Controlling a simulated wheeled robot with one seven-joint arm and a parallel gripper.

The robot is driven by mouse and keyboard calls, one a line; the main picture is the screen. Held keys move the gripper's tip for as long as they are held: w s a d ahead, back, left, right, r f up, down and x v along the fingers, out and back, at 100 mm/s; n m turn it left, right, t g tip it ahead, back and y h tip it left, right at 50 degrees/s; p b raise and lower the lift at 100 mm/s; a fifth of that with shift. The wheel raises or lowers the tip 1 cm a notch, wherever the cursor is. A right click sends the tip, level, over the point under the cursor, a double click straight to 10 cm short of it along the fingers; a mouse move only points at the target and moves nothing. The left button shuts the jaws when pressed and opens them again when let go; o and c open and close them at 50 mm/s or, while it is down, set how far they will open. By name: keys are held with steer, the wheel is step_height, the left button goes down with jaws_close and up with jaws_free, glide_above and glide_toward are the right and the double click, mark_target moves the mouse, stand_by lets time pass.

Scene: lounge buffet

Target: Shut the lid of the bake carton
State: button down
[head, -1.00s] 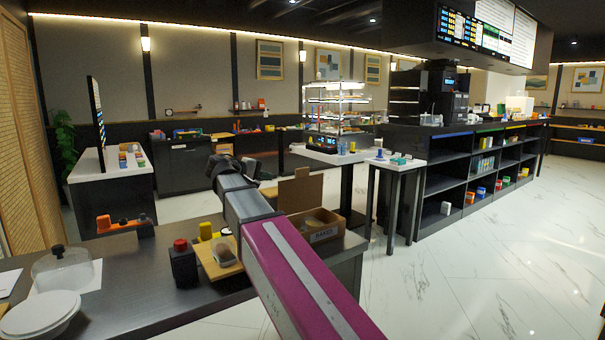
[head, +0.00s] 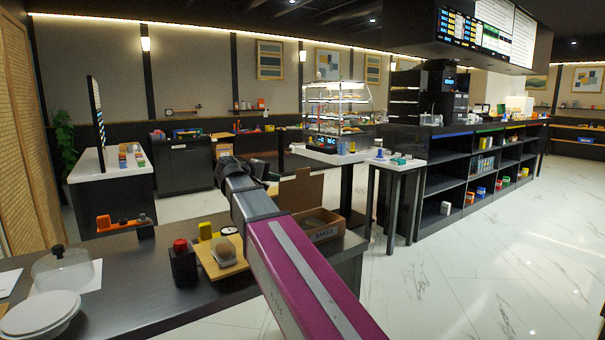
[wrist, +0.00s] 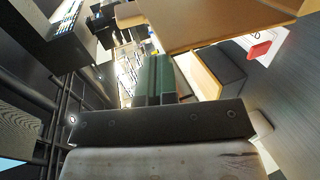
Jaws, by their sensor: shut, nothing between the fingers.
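The bake carton (head: 324,234) is a brown cardboard box with a white "BAKED"-like label, at the right end of the dark counter. Its lid (head: 302,190) stands up at the back, so the carton is open. Something pale, not clear, lies inside. My gripper (head: 226,168) is to the left of the lid and higher, apart from it in the head view; its tips are small and dark there. In the wrist view my gripper (wrist: 158,62) has its green-padded fingers together with nothing between them. A brown panel (wrist: 215,20), probably the lid, lies above and right of them.
A wooden board (head: 218,265) with a round brown item stands left of the carton. A black block with a red top (head: 182,262) and a yellow item (head: 205,231) are near it. A glass dome (head: 63,268) and white plates (head: 40,314) are far left. The counter's middle is clear.

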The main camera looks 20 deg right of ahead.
steer(key=shift+s+d, duration=0.2)
steer(key=shift+s, duration=0.45)
steer(key=shift+s+d, duration=0.2)
steer(key=shift+s, duration=0.4)
steer(key=shift+s+d+f, duration=0.15)
steer(key=shift+s+d, duration=0.05)
steer(key=shift+s, duration=0.45)
steer(key=shift+s+d+f, duration=0.1)
steer(key=shift+s+d, duration=0.1)
steer(key=shift+s, duration=0.4)
